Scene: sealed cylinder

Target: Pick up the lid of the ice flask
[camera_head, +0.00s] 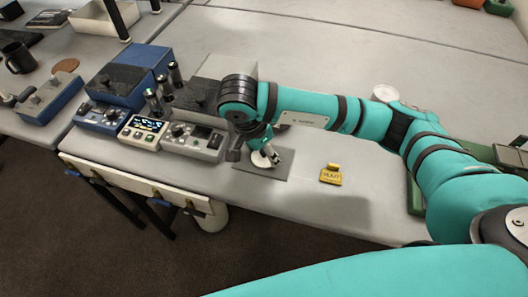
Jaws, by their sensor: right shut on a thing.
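My right gripper (265,151) reaches down over a small grey mat (277,171) near the table's front edge. It is shut on a pale round lid (261,160) low over the mat. The wrist and fingers cover part of the lid, and I cannot tell whether it touches the mat. The body of the ice flask does not show clearly; a white round-topped thing (385,92) stands farther back, partly behind my right arm. My left gripper is not in view.
Bench instruments, including one with a lit display (143,131), stand close left of my right gripper. A yellow tag (331,174) lies right of the mat. The table behind my arm is largely clear. A white container (213,219) stands below the table's front edge.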

